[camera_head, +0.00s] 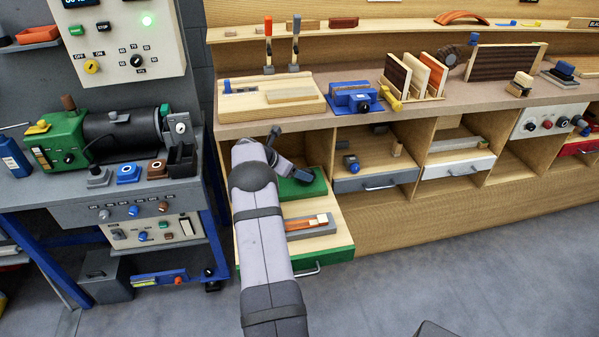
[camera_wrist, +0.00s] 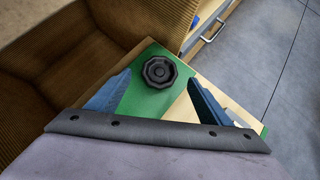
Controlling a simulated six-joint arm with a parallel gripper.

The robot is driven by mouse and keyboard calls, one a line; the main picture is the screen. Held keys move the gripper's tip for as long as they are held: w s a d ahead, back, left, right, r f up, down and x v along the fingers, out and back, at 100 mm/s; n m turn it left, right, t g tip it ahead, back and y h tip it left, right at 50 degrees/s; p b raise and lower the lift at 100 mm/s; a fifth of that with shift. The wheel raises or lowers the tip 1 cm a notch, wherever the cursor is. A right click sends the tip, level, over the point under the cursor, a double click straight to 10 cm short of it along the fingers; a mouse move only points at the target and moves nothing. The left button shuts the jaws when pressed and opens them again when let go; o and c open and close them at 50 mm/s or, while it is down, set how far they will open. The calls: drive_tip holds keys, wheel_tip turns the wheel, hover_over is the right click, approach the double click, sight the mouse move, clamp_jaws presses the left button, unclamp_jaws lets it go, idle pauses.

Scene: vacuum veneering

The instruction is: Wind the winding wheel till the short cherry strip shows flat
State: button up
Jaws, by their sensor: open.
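The winding wheel (camera_wrist: 160,71), a black knob with a scalloped rim, sits on a green block (camera_wrist: 150,98) in the wrist view. My gripper (camera_wrist: 160,77) is open, with one blue finger on each side of the wheel in the picture. I cannot tell whether either finger touches it. In the head view my gripper (camera_head: 303,175) is over the green block (camera_head: 312,187) in the open green-fronted drawer (camera_head: 331,257), and the wheel does not show clearly. A grey holder (camera_head: 307,231) in that drawer carries a reddish-orange strip (camera_head: 300,224) and a pale piece. I cannot tell which strip is the short cherry one.
The bench above holds a wooden board (camera_head: 240,107), a blue device (camera_head: 352,96) and a rack of upright panels (camera_head: 415,78). A grey-fronted drawer (camera_head: 375,180) is to the right. A green and black machine (camera_head: 90,135) stands at left. Floor in front is clear.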

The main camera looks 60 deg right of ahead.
drive_tip(key=shift+v, duration=0.95)
drive_tip(key=shift+o, duration=0.2)
